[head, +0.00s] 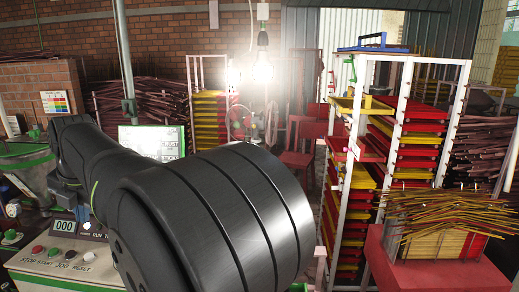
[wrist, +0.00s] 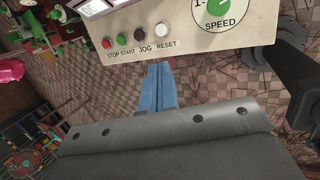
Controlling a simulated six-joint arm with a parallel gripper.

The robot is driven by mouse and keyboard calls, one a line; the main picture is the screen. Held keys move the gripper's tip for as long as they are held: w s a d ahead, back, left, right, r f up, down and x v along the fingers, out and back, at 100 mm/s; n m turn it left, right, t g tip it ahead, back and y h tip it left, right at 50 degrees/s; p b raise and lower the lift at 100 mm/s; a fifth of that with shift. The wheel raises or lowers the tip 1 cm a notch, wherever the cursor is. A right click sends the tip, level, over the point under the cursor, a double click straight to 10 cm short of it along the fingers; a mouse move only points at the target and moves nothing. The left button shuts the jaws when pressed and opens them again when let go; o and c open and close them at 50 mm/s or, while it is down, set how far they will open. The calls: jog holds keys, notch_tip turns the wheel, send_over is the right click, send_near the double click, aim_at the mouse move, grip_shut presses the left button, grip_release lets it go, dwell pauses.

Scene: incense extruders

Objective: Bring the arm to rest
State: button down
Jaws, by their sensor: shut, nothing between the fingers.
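My gripper (wrist: 160,72) shows in the wrist view as two blue fingers side by side, closed together and empty. The fingertips appear just below the control panel's lower edge in that picture; whether they touch it I cannot tell. In the head view my dark arm fills the middle foreground and bends back toward the left. A small blue part of my gripper (head: 68,197) shows at its far left end, close to the panel. The control panel (wrist: 225,45) is cream, with buttons labelled STOP, START, JOG and RESET and a green SPEED dial.
The panel also shows at lower left in the head view (head: 60,250). A white rack (head: 400,110) with red and yellow trays stands right of centre. A red stand (head: 430,268) at right carries incense sticks (head: 440,212). A lit bulb (head: 263,70) hangs above a red chair (head: 298,150).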

jog(key=x, duration=0.7)
jog(key=v, duration=0.9)
jog(key=shift+r, duration=0.25)
jog(key=shift+d, duration=0.15)
